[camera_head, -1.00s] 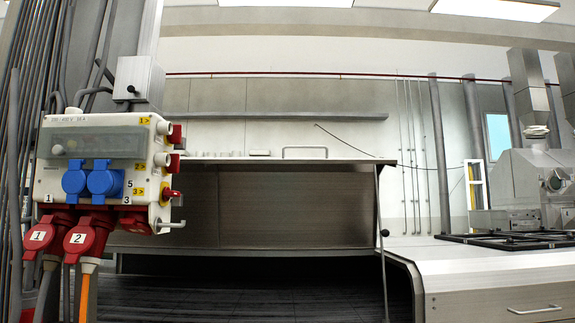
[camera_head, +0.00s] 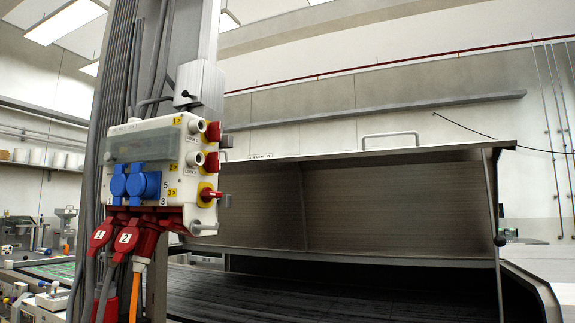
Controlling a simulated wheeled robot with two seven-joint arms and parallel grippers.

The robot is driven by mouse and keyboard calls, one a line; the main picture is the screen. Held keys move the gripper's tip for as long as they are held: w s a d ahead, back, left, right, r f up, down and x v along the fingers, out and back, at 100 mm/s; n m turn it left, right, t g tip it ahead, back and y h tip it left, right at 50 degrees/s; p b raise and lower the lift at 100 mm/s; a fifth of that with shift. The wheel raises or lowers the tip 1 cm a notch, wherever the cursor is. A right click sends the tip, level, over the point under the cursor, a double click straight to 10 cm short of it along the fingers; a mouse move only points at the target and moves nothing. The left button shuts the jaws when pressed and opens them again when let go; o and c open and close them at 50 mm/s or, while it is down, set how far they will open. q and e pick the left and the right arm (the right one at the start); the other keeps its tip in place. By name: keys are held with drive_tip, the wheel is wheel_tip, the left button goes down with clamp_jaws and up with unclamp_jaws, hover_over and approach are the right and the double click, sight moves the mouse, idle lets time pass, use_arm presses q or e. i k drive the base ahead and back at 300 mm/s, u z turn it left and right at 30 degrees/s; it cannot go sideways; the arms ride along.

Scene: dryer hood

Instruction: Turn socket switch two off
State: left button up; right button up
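The white socket box (camera_head: 150,170) hangs on a grey column at left centre. On its right side are three red switches one above another: the top switch (camera_head: 213,131), the middle switch (camera_head: 211,163) beside the yellow label 2 (camera_head: 174,168), and the bottom switch (camera_head: 208,195) on a yellow plate. The middle one appears to be switch two; its exact turn position is too small to tell. Two blue sockets (camera_head: 143,185) are on the front. Below hang red plugs marked 1 (camera_head: 102,236) and 2 (camera_head: 128,239). Neither of my grippers is in view.
A large metal dryer hood (camera_head: 350,205) with a top handle (camera_head: 390,139) stands right of the box. A small grey box (camera_head: 198,85) sits above the socket box. Cables run along the column. A bench with equipment (camera_head: 45,265) is at the far left.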

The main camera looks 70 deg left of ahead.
sight(211, 164)
drive_tip(key=i, duration=0.95)
drive_tip(key=u, duration=2.15)
